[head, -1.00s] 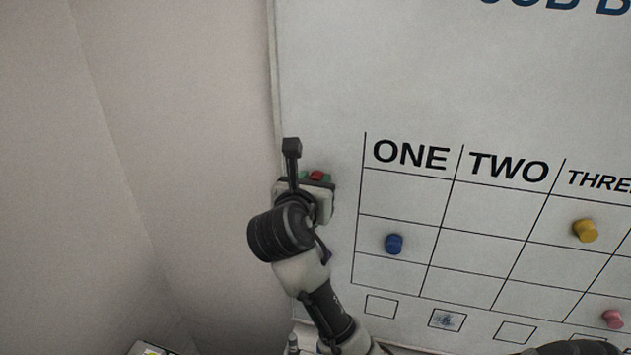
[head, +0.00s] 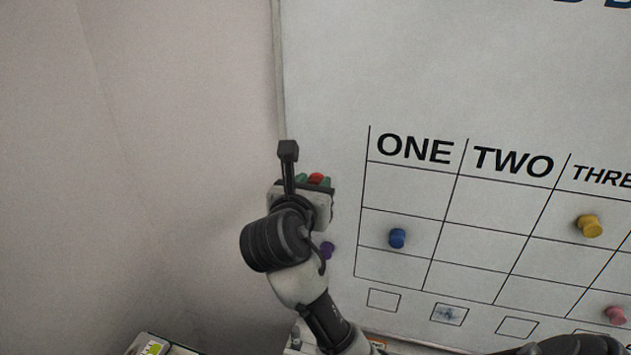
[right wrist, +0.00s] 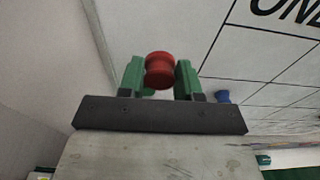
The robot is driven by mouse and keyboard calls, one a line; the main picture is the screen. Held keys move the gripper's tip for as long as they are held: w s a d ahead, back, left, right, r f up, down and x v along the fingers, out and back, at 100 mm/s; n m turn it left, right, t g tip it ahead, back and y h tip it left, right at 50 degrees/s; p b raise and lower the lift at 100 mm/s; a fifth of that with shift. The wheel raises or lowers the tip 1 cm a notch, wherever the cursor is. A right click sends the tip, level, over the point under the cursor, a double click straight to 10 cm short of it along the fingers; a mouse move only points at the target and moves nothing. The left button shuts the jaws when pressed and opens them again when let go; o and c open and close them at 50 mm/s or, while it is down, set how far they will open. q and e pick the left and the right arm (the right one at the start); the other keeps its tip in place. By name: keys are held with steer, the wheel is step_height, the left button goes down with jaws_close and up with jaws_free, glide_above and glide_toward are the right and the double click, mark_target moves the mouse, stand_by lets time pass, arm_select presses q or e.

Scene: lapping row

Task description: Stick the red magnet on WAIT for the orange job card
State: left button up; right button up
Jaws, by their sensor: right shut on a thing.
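The red magnet (head: 316,177) is between the green fingers of my right gripper (head: 315,181), in front of the left part of the whiteboard (head: 430,85). The right wrist view shows the round red magnet (right wrist: 159,70) between the two fingers (right wrist: 160,76), which are shut on it. I cannot tell whether the magnet touches the board. The board's grid has columns headed ONE, TWO and THREE. The word WAIT is not readable in these frames, and no orange job card can be made out clearly. My left gripper is not in view.
A blue magnet (head: 397,238) is in column ONE, a yellow one (head: 589,226) in column THREE. A pink magnet (head: 615,315) is at lower right. A plain wall (head: 150,150) stands left of the board.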

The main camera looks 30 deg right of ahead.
steer(key=shift+f+v, duration=0.15)
steer(key=shift+v, duration=0.75)
steer(key=shift+f+v, duration=0.15)
steer(key=shift+v, duration=0.75)
